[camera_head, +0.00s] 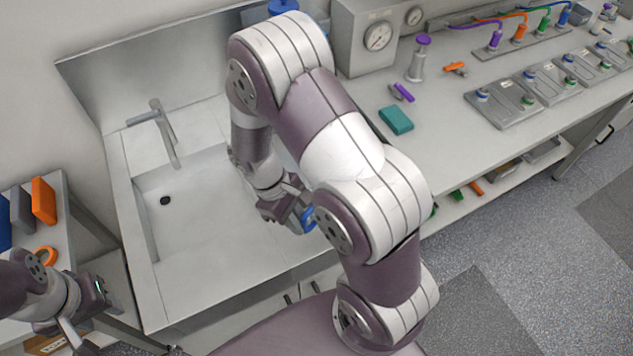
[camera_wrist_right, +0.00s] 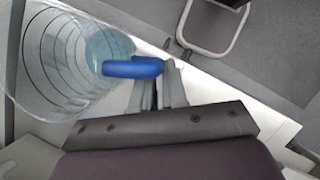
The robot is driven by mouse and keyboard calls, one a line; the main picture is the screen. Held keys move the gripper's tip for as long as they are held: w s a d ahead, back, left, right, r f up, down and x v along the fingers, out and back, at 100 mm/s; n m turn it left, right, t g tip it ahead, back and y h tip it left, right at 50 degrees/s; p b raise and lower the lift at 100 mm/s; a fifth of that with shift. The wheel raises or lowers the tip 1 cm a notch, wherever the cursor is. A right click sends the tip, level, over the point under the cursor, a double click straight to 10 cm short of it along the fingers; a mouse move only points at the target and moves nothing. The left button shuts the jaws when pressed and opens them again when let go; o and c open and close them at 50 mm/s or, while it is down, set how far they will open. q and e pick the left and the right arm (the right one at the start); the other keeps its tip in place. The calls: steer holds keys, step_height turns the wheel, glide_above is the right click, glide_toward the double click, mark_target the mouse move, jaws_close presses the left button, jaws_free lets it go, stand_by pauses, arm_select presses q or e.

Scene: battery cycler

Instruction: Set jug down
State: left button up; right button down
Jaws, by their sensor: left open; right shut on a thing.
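The jug (camera_wrist_right: 62,62) is a clear, ringed vessel with a blue handle (camera_wrist_right: 132,69), at the left of the right wrist view. My right gripper (camera_wrist_right: 160,88) is shut on this handle. In the head view, a bit of the blue handle (camera_head: 308,220) shows beside my right gripper (camera_head: 292,210), over the right side of the sink area; my arm hides most of the jug. I cannot tell whether its base touches a surface. My left gripper (camera_head: 72,338) is open and apart from the jug, at the lower left.
The sink basin (camera_head: 200,215) with its tap (camera_head: 163,130) lies left of my right arm. On the bench to the right are a teal block (camera_head: 396,120), a gauge box (camera_head: 368,40) and several cell trays (camera_head: 503,103). An orange block (camera_head: 43,201) stands on the left shelf.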

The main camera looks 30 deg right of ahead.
steer(key=w+d+f+p, duration=0.1)
steer(key=w+f, duration=0.2)
steer(key=w+d+f+p, duration=0.1)
steer(key=w+f+p, duration=0.1)
steer(key=f, duration=0.1)
steer(key=w+d+f+p, duration=0.1)
steer(key=w+f, duration=0.2)
steer(key=shift+w+d+f, duration=0.15)
steer(key=shift+w+d, duration=0.1)
steer(key=shift+w, duration=0.05)
steer(key=shift+f, duration=0.25)
arm_select(q)
steer(key=r, duration=0.5)
steer(key=shift+s+d, duration=0.15)
steer(key=shift+s, duration=0.1)
arm_select(e)
steer(key=shift+w+f, duration=0.1)
steer(key=shift+f, duration=0.15)
steer(key=c, duration=1.2)
jaws_free()
steer(key=shift+r, duration=0.1)
arm_select(q)
steer(key=shift+s+f, duration=0.1)
steer(key=shift+f, duration=0.05)
arm_select(e)
steer(key=shift+o, duration=0.2)
steer(key=shift+r, duration=0.15)
